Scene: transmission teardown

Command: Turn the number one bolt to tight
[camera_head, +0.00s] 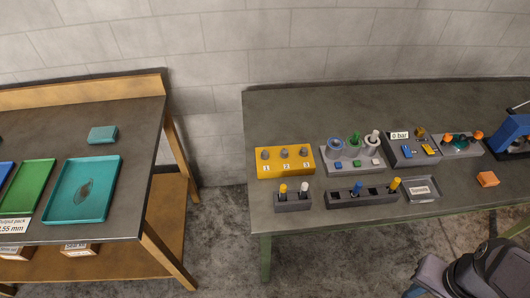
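A yellow block (284,170) sits on the left part of the right-hand table. Three grey bolts stand in a row along its top, above white labels 1, 2 and 3. The number one bolt (265,154) is the leftmost one, above label 1. It looks upright, but its turn position is too small to tell.
A dark holder (293,203) with a yellow and a white peg stands just in front of the yellow block. A grey fixture (352,166) with rings is to its right. A longer dark holder (340,199) and a labelled tray (421,198) lie nearer the front edge.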

